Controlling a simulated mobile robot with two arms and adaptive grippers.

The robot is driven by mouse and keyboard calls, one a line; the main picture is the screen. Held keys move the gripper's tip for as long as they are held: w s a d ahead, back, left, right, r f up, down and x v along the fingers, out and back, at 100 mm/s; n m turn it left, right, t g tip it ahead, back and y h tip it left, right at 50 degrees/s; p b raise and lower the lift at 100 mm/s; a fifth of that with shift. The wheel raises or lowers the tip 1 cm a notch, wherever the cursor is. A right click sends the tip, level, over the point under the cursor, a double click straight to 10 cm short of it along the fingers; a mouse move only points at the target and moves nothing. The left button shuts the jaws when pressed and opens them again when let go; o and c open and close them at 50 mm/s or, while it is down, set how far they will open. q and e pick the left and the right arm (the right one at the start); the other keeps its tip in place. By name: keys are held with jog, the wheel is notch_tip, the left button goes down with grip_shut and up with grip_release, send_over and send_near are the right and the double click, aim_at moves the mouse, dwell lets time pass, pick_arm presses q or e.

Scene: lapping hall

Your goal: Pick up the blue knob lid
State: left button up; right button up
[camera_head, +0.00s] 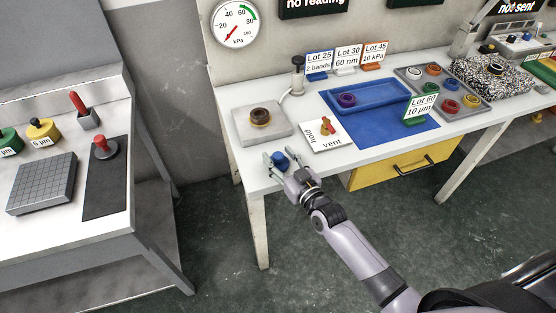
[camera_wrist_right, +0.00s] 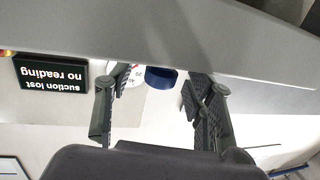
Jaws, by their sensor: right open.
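The blue knob lid (camera_head: 279,161) sits on the white table near its front left corner. It also shows in the right wrist view (camera_wrist_right: 160,78), with its lower part dark blue and a grey surface crossing in front of part of it. My right gripper (camera_head: 282,156) is open at the table's front edge, its two fingers on either side of the lid. In the right wrist view the fingers (camera_wrist_right: 150,88) stand apart, with a gap beside the lid; whether either touches it cannot be told. My left gripper is not in view.
A hold/vent card with a red handle (camera_head: 326,127) lies just right of the lid. The blue tray (camera_head: 400,90) stands farther right. A yellow drawer (camera_head: 400,165) hangs under the table (camera_head: 225,92).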

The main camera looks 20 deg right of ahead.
jog(key=shift+w+a, duration=0.2)
jog(key=shift+w, duration=0.4)
jog(key=shift+s, duration=0.1)
jog(key=shift+c, duration=0.5)
grip_shut()
